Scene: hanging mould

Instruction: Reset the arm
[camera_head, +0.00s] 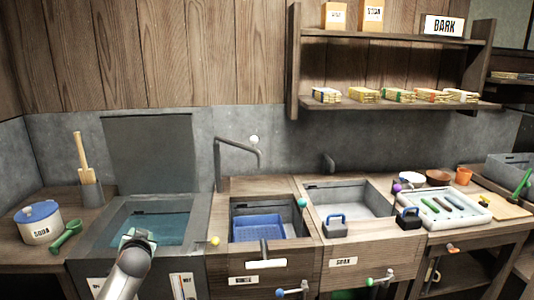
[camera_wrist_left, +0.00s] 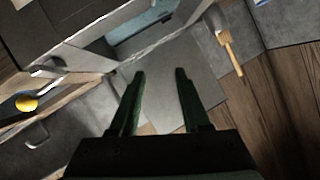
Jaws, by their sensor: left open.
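My left arm comes in from the bottom left in the head view. Its gripper (camera_head: 137,237) is above the front part of the open vat of blue-green liquid (camera_head: 160,228). In the left wrist view the two green fingers of my left gripper (camera_wrist_left: 160,78) are apart with nothing between them. Beyond them is the flat grey raised lid (camera_wrist_left: 185,85), which stands upright behind the vat in the head view (camera_head: 150,155). My right gripper is not in either view.
A soda pot (camera_head: 38,222) and a green scoop (camera_head: 66,236) are left of the vat. A sink with a blue basket (camera_head: 257,228) and a second basin (camera_head: 348,198) are to the right. A faucet (camera_head: 235,150) rises behind. A shelf (camera_head: 395,104) hangs at the upper right.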

